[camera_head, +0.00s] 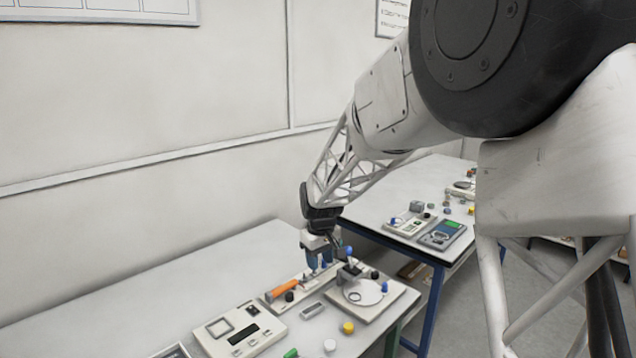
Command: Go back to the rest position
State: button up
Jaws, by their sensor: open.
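My gripper (330,262) hangs at the end of my arm over the near white table (150,298). It points down, above a tray and a scale with a round pale pan (362,292). A small blue-topped thing (349,252) shows by the fingers; I cannot tell whether they touch it. The fingertips are small and partly hidden against the things behind them, and nothing clearly hangs between them.
A white device with a dark display (243,335), an orange-handled tool (285,287), a yellow knob-like piece (348,328) and a green piece (291,353) lie on the near table. A second table (385,190) behind holds more instruments. A wall runs along the left.

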jog(key=s+d+r+m, duration=0.1)
jog(key=s+d+r, duration=0.25)
jog(key=s, duration=0.35)
jog(key=s+d+r+m+t, duration=0.1)
jog(key=s+d+r+m, duration=0.2)
jog(key=s, duration=0.4)
jog(key=s+d+r, duration=0.4)
jog(key=s+d, duration=0.1)
jog(key=s, duration=0.2)
jog(key=s+d+m, duration=0.1)
jog(key=s+d, duration=0.2)
jog(key=s, duration=0.7)
jog(key=s+d+f+m+t, duration=0.1)
jog(key=s+d+m, duration=0.1)
jog(key=s, duration=0.9)
jog(key=shift+s+d, duration=0.25)
jog(key=shift+d, duration=0.5)
jog(key=shift+o, duration=0.3)
jog(key=shift+f, duration=0.1)
